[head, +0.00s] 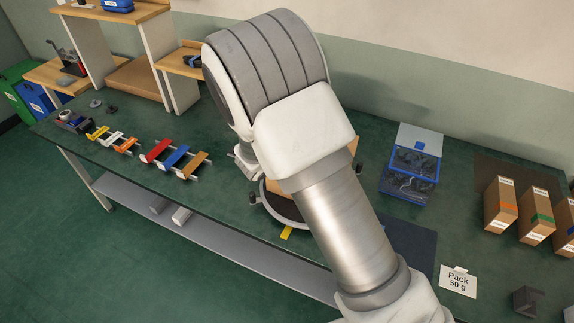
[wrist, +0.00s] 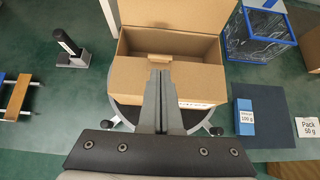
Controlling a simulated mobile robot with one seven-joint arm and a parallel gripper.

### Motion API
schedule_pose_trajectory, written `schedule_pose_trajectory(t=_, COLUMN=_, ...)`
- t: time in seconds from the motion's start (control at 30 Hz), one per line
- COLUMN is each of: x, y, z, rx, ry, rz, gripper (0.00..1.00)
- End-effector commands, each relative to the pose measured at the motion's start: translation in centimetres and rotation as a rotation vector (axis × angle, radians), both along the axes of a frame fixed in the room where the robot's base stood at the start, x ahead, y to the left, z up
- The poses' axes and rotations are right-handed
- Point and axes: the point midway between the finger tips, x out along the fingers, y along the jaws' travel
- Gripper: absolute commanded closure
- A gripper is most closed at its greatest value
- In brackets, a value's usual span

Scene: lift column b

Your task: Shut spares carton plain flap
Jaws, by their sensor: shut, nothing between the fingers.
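The spares carton (wrist: 205,80) is a brown cardboard box, open at the top, in the middle of the wrist view. One broad flap (wrist: 175,12) stands raised at its far side. A small cardboard tab (wrist: 153,57) shows at the near edge of the opening. I cannot tell which flap is the plain one. My gripper (wrist: 160,70) is shut and empty, its fingertips overlapping the carton's near side in the picture; I cannot tell whether they touch. In the head view my arm hides the gripper and most of the carton (head: 275,187).
The carton sits on a round stand (head: 287,211) with small knobs. A blue-edged clear bin (head: 408,175) stands to the right, with several brown boxes (head: 537,222) beyond it. A dark mat (wrist: 270,110) and a blue "100 g" block (wrist: 245,117) lie right of the carton.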

Motion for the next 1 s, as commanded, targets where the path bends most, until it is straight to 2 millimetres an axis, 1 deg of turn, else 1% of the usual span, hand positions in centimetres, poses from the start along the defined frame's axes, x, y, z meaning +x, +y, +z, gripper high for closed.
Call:
schedule_pose_trajectory(t=0.03, x=0.0, y=0.0, z=0.5, rx=0.001, ry=0.000, rz=-0.001, gripper=1.00)
schedule_pose_trajectory(t=0.1, x=0.0, y=0.0, z=0.8, rx=0.001, ry=0.000, rz=-0.001, gripper=1.00)
schedule_pose_trajectory(t=0.33, x=0.0, y=0.0, z=1.4, rx=0.000, ry=0.000, rz=-0.001, gripper=1.00)
schedule_pose_trajectory(t=0.47, x=0.1, y=0.0, z=2.7, rx=0.002, ry=-0.001, rz=-0.003, gripper=1.00)
schedule_pose_trajectory(t=0.67, x=0.5, y=0.2, z=6.0, rx=0.003, ry=-0.002, rz=-0.006, gripper=1.00)
schedule_pose_trajectory(t=0.8, x=1.2, y=-0.1, z=9.1, rx=0.007, ry=-0.006, rz=-0.008, gripper=1.00)
schedule_pose_trajectory(t=1.0, x=1.8, y=-0.4, z=12.7, rx=0.003, ry=-0.003, rz=-0.007, gripper=1.00)
